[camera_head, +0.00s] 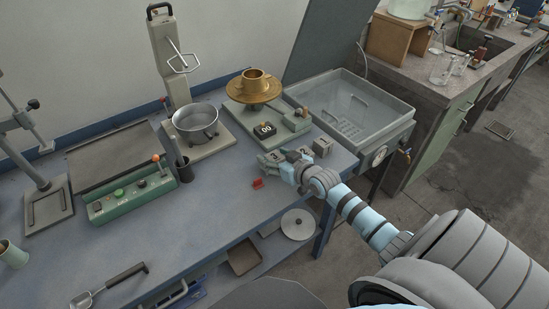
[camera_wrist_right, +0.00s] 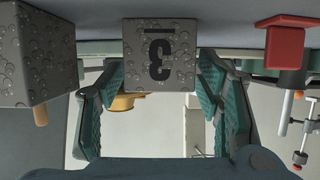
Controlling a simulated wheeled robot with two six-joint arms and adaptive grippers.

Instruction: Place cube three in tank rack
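Cube three (camera_head: 272,157) is a small grey block on the blue bench, partly hidden by my right gripper in the head view. My right gripper (camera_head: 284,166) is open. Its fingers (camera_wrist_right: 160,78) stand on either side of the cube, with small gaps or near contact. The tank (camera_head: 385,96) stands right of the bench, with the pale rack (camera_head: 343,124) low inside it. My left gripper is in neither view.
Another grey cube (camera_head: 322,147) sits to the right, and one (camera_wrist_right: 35,55) is close beside the gripper. A red piece (camera_head: 257,183) lies nearer the bench edge. A device with brass pan (camera_head: 254,88), pot (camera_head: 196,122) and green control box (camera_head: 131,194) stand around.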

